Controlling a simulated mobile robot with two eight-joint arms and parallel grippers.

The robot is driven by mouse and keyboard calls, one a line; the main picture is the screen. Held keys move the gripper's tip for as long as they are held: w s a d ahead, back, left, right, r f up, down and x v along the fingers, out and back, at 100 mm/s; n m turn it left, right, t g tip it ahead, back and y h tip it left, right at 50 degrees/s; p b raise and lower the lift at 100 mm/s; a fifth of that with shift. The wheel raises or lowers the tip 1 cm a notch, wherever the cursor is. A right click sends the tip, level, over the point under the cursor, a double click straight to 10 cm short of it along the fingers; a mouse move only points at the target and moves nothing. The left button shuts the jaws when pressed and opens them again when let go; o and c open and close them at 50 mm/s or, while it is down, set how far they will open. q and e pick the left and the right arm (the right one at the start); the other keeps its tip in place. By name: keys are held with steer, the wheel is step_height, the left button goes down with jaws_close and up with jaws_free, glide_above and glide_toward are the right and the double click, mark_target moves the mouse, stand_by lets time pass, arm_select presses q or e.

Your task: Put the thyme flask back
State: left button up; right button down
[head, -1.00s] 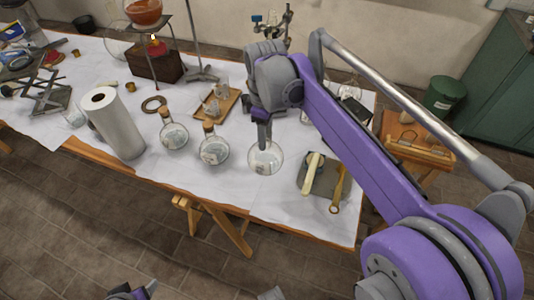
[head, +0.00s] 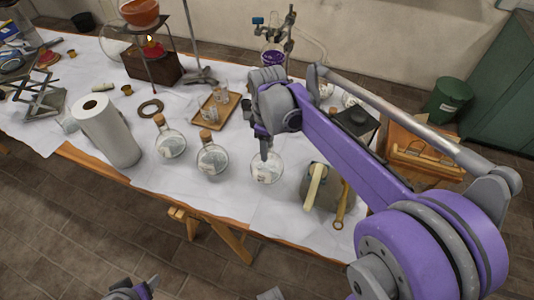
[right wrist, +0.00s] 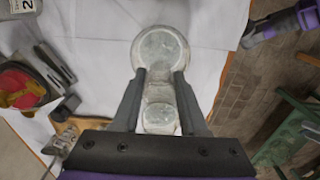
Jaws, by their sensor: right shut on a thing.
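A round clear glass flask (head: 266,171) with pale contents is at the front of the white-covered table, just left of the grey mat. My right gripper (head: 266,148) comes down from above and is shut on its neck. In the right wrist view the flask (right wrist: 160,47) shows beyond the grey fingers (right wrist: 160,92), with its neck and top between them. I cannot tell whether its base touches the cloth. Two similar corked flasks, one (head: 212,156) nearer and one (head: 170,140) further left, stand beside it. Labels are unreadable. My left gripper (head: 150,284) barely shows at the bottom edge.
A paper roll (head: 107,130), a dark ring (head: 150,108) and a wooden tray (head: 224,108) of small glassware stand left and behind. A burner stand (head: 155,68) is at the back. Bare cloth lies before the flasks.

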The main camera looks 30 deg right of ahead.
steer(key=shift+f, duration=1.25)
steer(key=shift+f, duration=0.2)
steer(key=shift+c, duration=2.2)
jaws_free()
steer(key=shift+r, duration=0.15)
step_height(320, 180, up, 12)
steer(key=p, duration=0.1)
steer(key=s+a+f+m+t, duration=0.2)
steer(key=s+a+f+m, duration=0.1)
steer(key=s+f, duration=0.4)
steer(key=s+a+f+m+t, duration=0.3)
steer(key=s+f+m, duration=0.2)
steer(key=s+f, duration=0.2)
steer(key=s, duration=0.2)
steer(key=shift+s+a+f, duration=0.2)
steer(key=shift+s+a, duration=0.15)
